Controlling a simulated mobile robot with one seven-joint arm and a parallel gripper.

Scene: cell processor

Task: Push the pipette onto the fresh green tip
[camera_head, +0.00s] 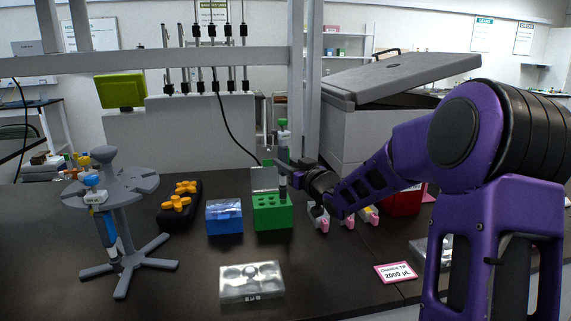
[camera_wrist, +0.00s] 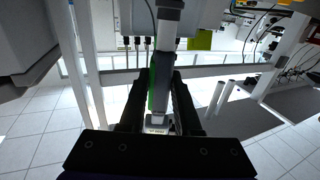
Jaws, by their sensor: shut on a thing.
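The pipette (camera_head: 283,150), grey with a green top, stands upright over the back right part of the green tip box (camera_head: 273,218). My gripper (camera_head: 284,168) is shut around its body, reaching in from the right. The pipette's lower end meets the top of the box; I cannot tell whether it is in a green tip. Dark round holes show in the box top. In the wrist view the pipette (camera_wrist: 166,55) runs between the two dark fingers of my gripper (camera_wrist: 163,85), with a green strip beside it. The tip end is not visible there.
A blue tip box (camera_head: 224,218) stands close left of the green one. A grey pipette stand (camera_head: 118,185) is at left, a clear-topped tray (camera_head: 251,283) in front. Pink-marked small items (camera_head: 346,218) and a red box (camera_head: 402,203) are at right. The front table is mostly clear.

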